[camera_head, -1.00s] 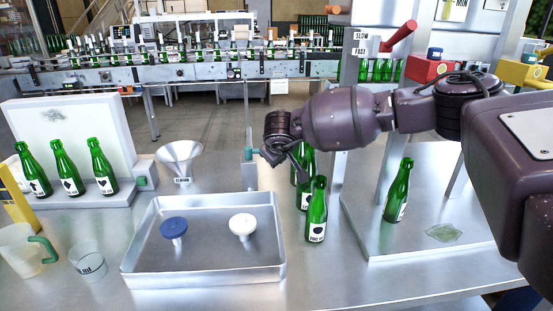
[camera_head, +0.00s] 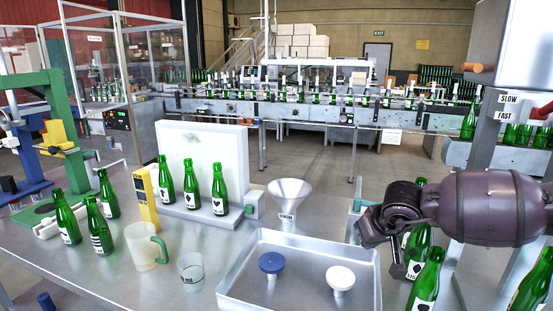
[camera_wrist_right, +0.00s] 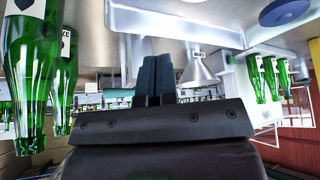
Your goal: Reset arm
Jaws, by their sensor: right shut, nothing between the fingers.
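My right arm comes in from the right in the head view. Its gripper (camera_head: 402,270) hangs beside the green bottles right of the metal tray. In the right wrist view the dark fingers of the right gripper (camera_wrist_right: 153,80) are pressed together with nothing between them. Green bottles (camera_head: 425,283) stand close by the gripper and partly behind it. They also show at the left of the right wrist view (camera_wrist_right: 28,80), which appears upside down. My left gripper is not in view.
A metal tray (camera_head: 226,300) holds a blue stopper (camera_head: 271,263) and a white stopper (camera_head: 340,278). A funnel (camera_head: 289,196), a pitcher (camera_head: 143,252), a glass beaker (camera_head: 192,272) and several bottles stand left of my arm. A conveyor (camera_head: 300,108) runs behind.

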